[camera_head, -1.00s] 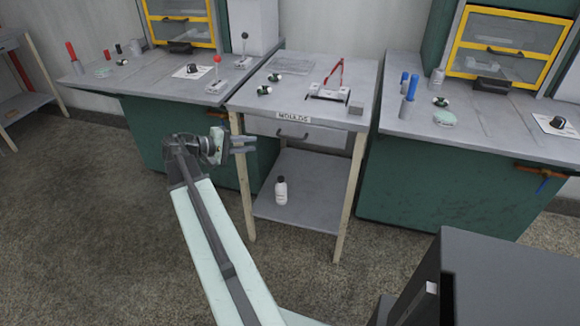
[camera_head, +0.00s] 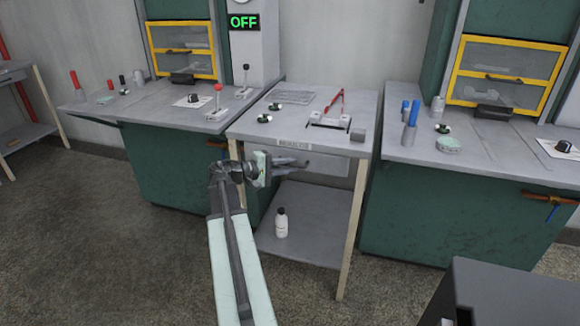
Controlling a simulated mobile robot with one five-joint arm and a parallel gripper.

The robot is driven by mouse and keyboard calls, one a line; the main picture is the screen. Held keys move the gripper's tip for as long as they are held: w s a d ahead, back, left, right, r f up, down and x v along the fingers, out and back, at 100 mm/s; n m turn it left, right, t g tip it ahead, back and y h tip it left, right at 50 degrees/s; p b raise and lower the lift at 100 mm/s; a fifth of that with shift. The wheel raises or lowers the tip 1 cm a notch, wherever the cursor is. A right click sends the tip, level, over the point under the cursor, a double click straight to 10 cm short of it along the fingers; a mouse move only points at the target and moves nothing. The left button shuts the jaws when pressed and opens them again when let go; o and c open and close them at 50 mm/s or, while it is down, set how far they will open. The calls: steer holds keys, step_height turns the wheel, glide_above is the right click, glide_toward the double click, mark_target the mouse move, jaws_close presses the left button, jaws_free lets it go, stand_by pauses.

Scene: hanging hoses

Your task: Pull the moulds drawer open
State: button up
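The moulds drawer (camera_head: 325,166) is a grey front under the middle table's top and looks closed. Its label (camera_head: 293,145) is on the table edge above it; the lettering is blurred now. My gripper (camera_head: 303,168) is in front of the drawer's left and middle part, fingers pointing right. Two fingers show with a gap between them, and nothing is seen held. The drawer handle is mostly hidden behind the fingers; I cannot tell whether they touch it.
Green cabinets (camera_head: 430,215) flank the table on both sides.

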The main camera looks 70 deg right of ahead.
jaws_close()
stand_by(1.4)
